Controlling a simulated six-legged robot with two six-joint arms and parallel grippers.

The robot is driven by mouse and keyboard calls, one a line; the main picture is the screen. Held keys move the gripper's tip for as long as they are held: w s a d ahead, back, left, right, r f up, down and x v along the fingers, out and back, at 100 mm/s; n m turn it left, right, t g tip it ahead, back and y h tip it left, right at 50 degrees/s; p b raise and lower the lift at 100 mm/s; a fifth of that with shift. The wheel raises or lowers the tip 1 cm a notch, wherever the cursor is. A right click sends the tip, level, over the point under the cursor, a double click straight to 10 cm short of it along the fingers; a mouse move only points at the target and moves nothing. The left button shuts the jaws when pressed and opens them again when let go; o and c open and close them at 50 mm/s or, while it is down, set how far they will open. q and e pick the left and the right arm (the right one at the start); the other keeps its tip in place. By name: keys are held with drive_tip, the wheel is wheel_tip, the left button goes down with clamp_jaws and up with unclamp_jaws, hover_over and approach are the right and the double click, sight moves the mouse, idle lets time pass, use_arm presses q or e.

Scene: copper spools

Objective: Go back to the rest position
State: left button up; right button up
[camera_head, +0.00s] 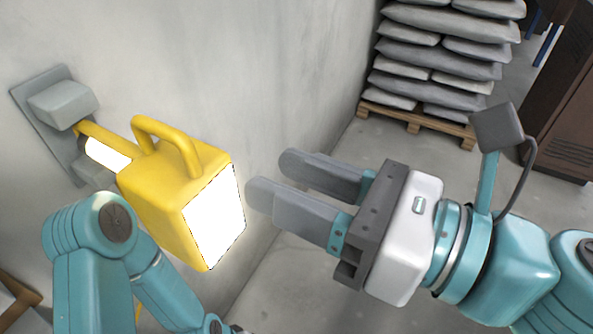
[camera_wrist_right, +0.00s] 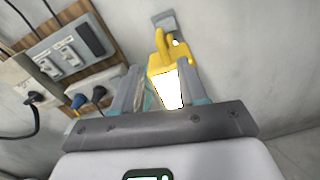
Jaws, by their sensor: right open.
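My right gripper (camera_head: 268,175) is open and empty, its two grey fingers pointing left toward a yellow work lamp (camera_head: 160,190). The lamp has a handle on top and a bright white face, and sits at a grey wall bracket (camera_head: 62,100). A gap shows between the fingertips and the lamp in the head view. In the right wrist view, the open fingers (camera_wrist_right: 158,70) frame the lamp (camera_wrist_right: 160,62), with nothing gripped. My left arm (camera_head: 92,255) bends below and in front of the lamp in the head view. Its gripper is not seen.
A pallet (camera_head: 418,122) stacked with grey sacks (camera_head: 440,45) stands at the back. A brown cabinet (camera_head: 565,110) is at the far right. The wrist view shows a wooden wall board (camera_wrist_right: 55,65) with switches and plugged-in cables. Floor between wall and pallet is clear.

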drive_tip(key=shift+d, duration=0.1)
drive_tip(key=w+d+f+m+g+h, duration=0.15)
drive_tip(key=w+f+h, duration=0.35)
drive_tip(key=f, duration=0.9)
drive_tip(key=w+d+f+m+g+h, duration=0.1)
drive_tip(key=w+d+f+m+h, duration=0.1)
drive_tip(key=w+f, duration=0.95)
drive_tip(key=s+d+f+n+g+h, duration=0.1)
drive_tip(key=s+d+f+n, duration=0.2)
drive_tip(key=f+n, duration=0.6)
drive_tip(key=s+d+f+n+g+h, duration=0.2)
drive_tip(key=s+f+n, duration=0.6)
drive_tip(key=f, duration=0.6)
drive_tip(key=s+d+f+n+g+h, duration=0.2)
drive_tip(key=s+d+f+n, duration=0.2)
drive_tip(key=f+n, duration=0.6)
drive_tip(key=shift+s+f, duration=1)
drive_tip(key=shift+s, duration=0.1)
